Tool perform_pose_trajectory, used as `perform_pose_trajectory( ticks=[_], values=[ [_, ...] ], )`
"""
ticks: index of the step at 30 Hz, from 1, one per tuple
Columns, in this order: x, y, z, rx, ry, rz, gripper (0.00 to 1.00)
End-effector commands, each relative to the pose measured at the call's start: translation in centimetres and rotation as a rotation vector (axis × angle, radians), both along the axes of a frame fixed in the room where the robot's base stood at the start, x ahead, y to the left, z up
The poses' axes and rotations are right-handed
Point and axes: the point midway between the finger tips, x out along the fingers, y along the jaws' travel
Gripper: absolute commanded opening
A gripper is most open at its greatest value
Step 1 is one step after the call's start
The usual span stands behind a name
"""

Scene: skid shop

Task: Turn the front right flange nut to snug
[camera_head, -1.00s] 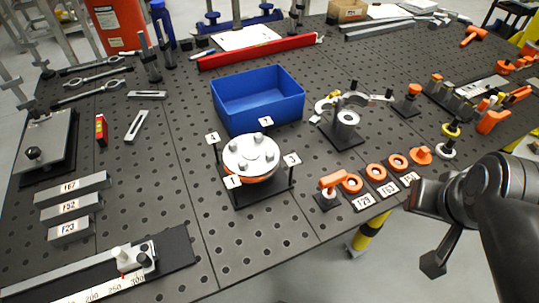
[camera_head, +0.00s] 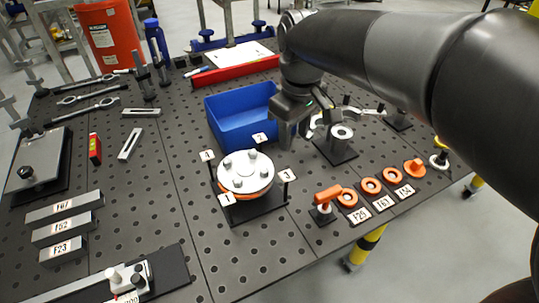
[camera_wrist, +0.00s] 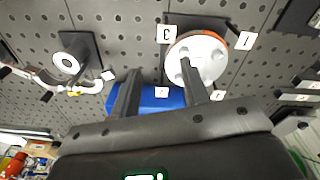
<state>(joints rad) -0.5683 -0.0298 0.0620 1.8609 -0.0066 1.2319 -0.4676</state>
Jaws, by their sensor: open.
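The round flange (camera_head: 246,185) is a pale disc with an orange layer under it, on a black base with corner posts and number tags. Several nuts stand on its face; the front right nut (camera_head: 265,171) is on the side toward tag 3 (camera_head: 288,175). My gripper (camera_head: 293,128) is open and empty, above and to the back right of the flange, near the blue bin's right edge. In the wrist view the flange (camera_wrist: 205,42) is at upper right, and one finger of my gripper (camera_wrist: 160,68) overlaps its lower edge.
The blue bin (camera_head: 228,125) stands just behind the flange. A black stand with a grey ring (camera_head: 341,133) is to the right. Orange rings (camera_head: 372,187) and an orange-handled part (camera_head: 326,199) lie front right.

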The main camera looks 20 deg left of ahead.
Motion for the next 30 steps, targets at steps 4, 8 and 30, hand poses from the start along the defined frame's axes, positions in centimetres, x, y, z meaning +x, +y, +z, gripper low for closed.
perform_pose_trajectory(
  ticks=[4, 8, 30],
  values=[
    [-0.1, 4.6, -1.0, -0.032, 0.044, 0.141, 0.42],
    [-0.3, 6.4, -1.4, -0.045, 0.062, 0.200, 0.42],
    [-0.3, 6.7, -11.6, -0.048, 0.065, 0.210, 0.42]
  ],
)
